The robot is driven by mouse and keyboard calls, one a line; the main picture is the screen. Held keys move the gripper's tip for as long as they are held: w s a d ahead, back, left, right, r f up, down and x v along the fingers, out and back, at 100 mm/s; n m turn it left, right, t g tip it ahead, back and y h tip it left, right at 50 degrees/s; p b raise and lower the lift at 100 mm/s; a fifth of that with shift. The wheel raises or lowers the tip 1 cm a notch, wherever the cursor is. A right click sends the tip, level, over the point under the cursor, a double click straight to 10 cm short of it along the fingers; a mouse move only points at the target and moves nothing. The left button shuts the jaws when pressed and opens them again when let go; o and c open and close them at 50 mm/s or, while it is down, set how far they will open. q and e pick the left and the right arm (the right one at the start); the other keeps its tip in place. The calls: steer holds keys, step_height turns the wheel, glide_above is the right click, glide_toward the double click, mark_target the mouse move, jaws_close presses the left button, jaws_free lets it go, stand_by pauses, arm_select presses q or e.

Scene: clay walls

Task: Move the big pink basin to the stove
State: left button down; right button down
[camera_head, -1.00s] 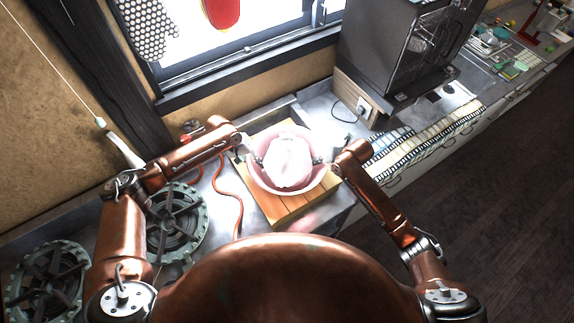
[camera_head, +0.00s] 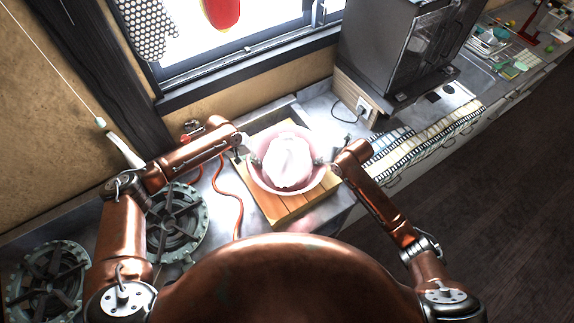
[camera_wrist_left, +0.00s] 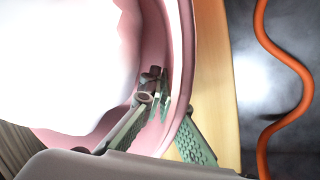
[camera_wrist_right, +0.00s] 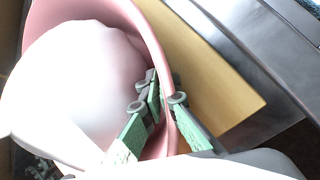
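The big pink basin (camera_head: 312,183) sits on a wooden board (camera_head: 290,208) on the counter, with a large white rounded object (camera_head: 288,160) inside it. My left gripper (camera_head: 254,158) is at the basin's left side, one finger inside and one outside the rim; it also shows in the left wrist view (camera_wrist_left: 177,105). My right gripper (camera_head: 322,160) straddles the right rim likewise, as in the right wrist view (camera_wrist_right: 165,95). Both appear closed on the basin wall. The stove's round dark burner grates (camera_head: 177,226) are at the left, partly behind my left arm.
An orange hose (camera_head: 226,193) lies between the basin and the burners. A dark oven-like appliance (camera_head: 400,45) stands at the back right on a wooden block. The window (camera_head: 245,35) and wall border the counter behind. A second grate (camera_head: 48,283) is at lower left.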

arm_select(q)
steer(key=shift+r, duration=0.1)
arm_select(e)
steer(key=shift+r, duration=0.1)
